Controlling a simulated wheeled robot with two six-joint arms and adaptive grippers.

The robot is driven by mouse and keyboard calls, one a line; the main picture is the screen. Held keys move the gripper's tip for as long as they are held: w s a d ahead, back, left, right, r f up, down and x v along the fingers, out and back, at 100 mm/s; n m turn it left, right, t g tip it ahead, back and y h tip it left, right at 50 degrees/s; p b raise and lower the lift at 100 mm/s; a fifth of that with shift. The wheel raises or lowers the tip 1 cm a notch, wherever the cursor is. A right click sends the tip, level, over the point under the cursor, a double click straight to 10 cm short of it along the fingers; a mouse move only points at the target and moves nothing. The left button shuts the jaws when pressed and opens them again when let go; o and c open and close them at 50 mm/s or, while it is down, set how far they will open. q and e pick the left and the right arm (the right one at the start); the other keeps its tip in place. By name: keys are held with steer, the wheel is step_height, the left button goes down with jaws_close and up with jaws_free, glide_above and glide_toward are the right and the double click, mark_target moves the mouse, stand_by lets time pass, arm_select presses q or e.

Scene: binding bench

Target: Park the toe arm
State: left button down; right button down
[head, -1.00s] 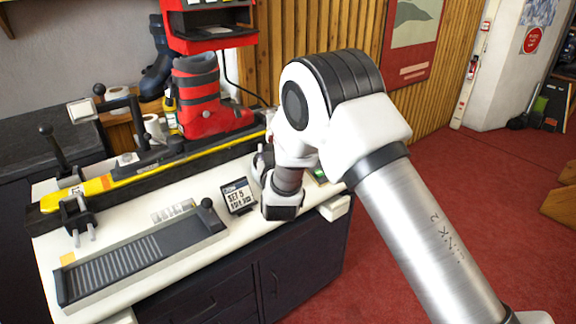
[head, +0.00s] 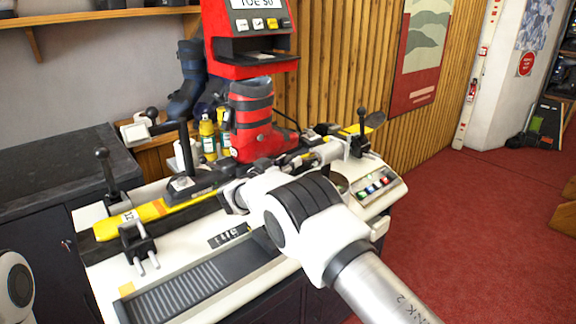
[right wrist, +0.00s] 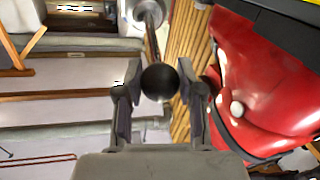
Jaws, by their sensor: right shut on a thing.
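My right gripper (head: 295,160) reaches in low beside the toe of the red boot (head: 252,125) and is partly hidden by my own arm. In the right wrist view its two fingers (right wrist: 159,95) are closed on the black ball knob (right wrist: 159,82) of the toe arm. The arm's thin rod runs from the knob up to a round grey metal part (right wrist: 149,12). The red boot (right wrist: 265,85) fills the right of that view, close beside the right finger. Most of the toe arm is hard to make out in the head view. My left gripper is not in view.
The boot stands over the yellow ski (head: 155,210) on the white bench. A red display unit (head: 250,40) hangs above it. Another arm with a black knob (head: 152,113) stands left of the boot. Upright clamp levers (head: 103,155) and a button panel (head: 375,186) flank the work area.

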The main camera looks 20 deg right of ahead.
steer(key=shift+w+a+f, duration=0.15)
steer(key=shift+w, duration=0.15)
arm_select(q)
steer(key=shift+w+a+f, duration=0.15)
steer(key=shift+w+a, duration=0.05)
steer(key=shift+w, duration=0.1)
arm_select(e)
steer(key=shift+m+g, duration=0.3)
steer(key=shift+g, duration=0.1)
steer(key=shift+r, duration=0.2)
steer(key=c, duration=1)
jaws_free()
steer(key=shift+o, duration=1.4)
steer(key=shift+w, duration=0.15)
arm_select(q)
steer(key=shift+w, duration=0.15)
arm_select(e)
steer(key=shift+w+f, duration=0.1)
steer(key=shift+f, duration=0.05)
